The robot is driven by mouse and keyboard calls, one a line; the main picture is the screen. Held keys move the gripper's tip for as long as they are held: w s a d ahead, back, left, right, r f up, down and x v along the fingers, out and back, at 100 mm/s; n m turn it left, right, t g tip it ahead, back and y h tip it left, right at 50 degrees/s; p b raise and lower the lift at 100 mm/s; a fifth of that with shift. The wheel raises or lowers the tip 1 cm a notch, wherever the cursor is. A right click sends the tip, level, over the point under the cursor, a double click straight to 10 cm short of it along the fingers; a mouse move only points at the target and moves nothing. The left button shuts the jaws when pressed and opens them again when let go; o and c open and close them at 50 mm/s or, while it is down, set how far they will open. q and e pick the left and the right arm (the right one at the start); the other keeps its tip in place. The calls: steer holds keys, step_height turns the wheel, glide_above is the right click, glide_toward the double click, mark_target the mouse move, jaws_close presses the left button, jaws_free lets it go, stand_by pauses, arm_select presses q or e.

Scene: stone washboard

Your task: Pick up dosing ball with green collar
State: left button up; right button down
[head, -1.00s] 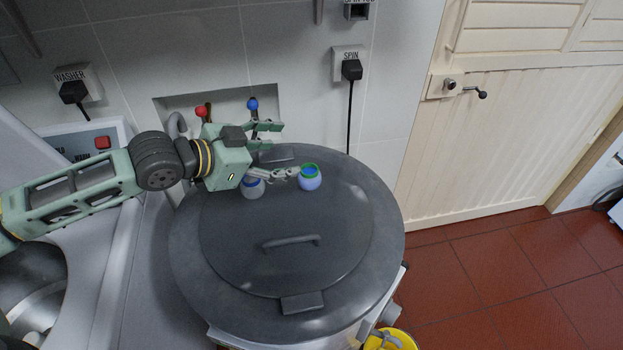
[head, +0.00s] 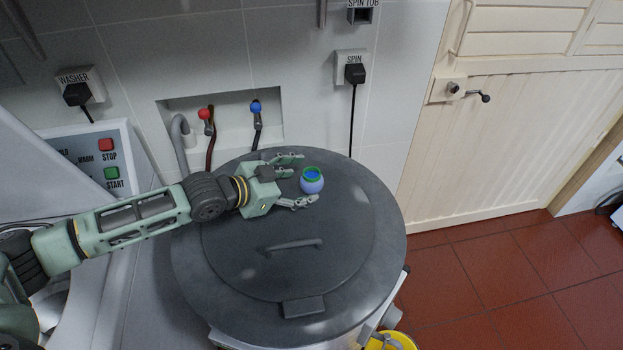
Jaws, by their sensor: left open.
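The dosing ball with green collar (head: 312,184) is a small lilac-blue pot with a green ring around its open top. It stands upright on the dark grey round lid (head: 350,235), towards its back. My left gripper (head: 308,178) is open and points right at the ball, low over the lid. One finger lies behind the ball's left side and the other in front of it. The ball is at the mouth of the fingers; I cannot tell whether they touch it. My right gripper is not in view.
The lid has a raised handle (head: 292,245) in front of my gripper. Behind it, a wall recess holds a red-knobbed tap (head: 204,114) and a blue-knobbed tap (head: 256,108). A control panel (head: 95,150) stands at the left. The lid's right side is clear.

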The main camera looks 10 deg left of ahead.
mark_target(304, 182)
arm_select(q)
steer(key=shift+x, duration=1.55)
steer(key=shift+a, duration=0.1)
steer(key=shift+c, duration=0.5)
steer(key=shift+r, duration=0.1)
steer(key=c, duration=1.1)
